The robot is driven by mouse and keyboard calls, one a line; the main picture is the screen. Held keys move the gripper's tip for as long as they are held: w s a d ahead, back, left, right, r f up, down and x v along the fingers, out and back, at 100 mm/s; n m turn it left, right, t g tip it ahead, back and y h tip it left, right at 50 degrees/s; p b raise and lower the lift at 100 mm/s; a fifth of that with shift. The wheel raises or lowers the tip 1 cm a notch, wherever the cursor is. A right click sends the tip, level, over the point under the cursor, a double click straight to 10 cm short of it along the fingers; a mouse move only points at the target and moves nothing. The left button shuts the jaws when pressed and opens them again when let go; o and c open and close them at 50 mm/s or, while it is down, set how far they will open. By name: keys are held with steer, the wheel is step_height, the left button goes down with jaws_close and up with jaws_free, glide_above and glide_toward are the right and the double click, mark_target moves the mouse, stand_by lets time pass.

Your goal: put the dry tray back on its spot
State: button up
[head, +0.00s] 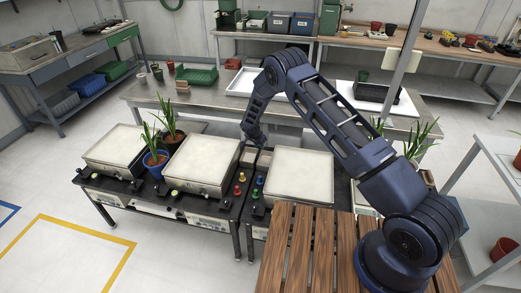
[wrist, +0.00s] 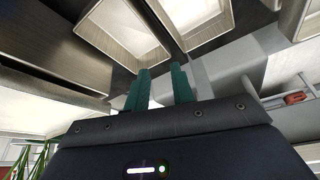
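Two small open beige boxes sit side by side between the weighing plates, one on the left (head: 248,157) and one on the right (head: 264,160). They look like the two pale-walled open boxes in the wrist view, left (wrist: 125,27) and right (wrist: 205,12). I cannot tell which thing is the dry tray, and no marked spot for it is clear. My gripper (head: 251,141) points down just behind the small boxes. In the wrist view its green fingers (wrist: 160,72) are apart, with nothing visibly held between them. Contact with the boxes cannot be told.
Large cream weighing plates (head: 202,163) stand on dark benches. A blue pot (head: 155,165) and a red-brown pot (head: 174,139) with plants stand between two plates. The back bench holds a green tray (head: 197,76) and a white tray (head: 242,83). A slatted wooden surface (head: 300,250) is in front.

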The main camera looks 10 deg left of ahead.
steer(key=v, duration=0.8)
steer(key=w+d+r, duration=0.1)
steer(key=d+r, duration=0.6)
steer(key=r, duration=0.3)
steer(key=w+d+r, duration=0.2)
steer(key=d+r, duration=0.5)
steer(key=r, duration=0.4)
steer(key=s+d+r, duration=0.3)
steer(key=d+r, duration=0.6)
steer(key=s+d+r, duration=0.3)
steer(key=d+r, duration=0.6)
steer(key=s+d+r+n+y, duration=0.1)
steer(key=s+d+r, duration=0.4)
steer(key=s+d, duration=0.3)
steer(key=s+d+r+n, duration=0.1)
steer(key=s+d+r, duration=0.55)
steer(key=s, duration=0.25)
steer(key=s+d+n, duration=0.1)
steer(key=s+d, duration=0.3)
steer(key=s, duration=0.6)
steer(key=s+d+n, duration=0.1)
steer(key=s+d, duration=0.3)
steer(key=s, duration=0.6)
steer(key=shift+f+y, duration=0.4)
steer(key=shift+f, duration=0.05)
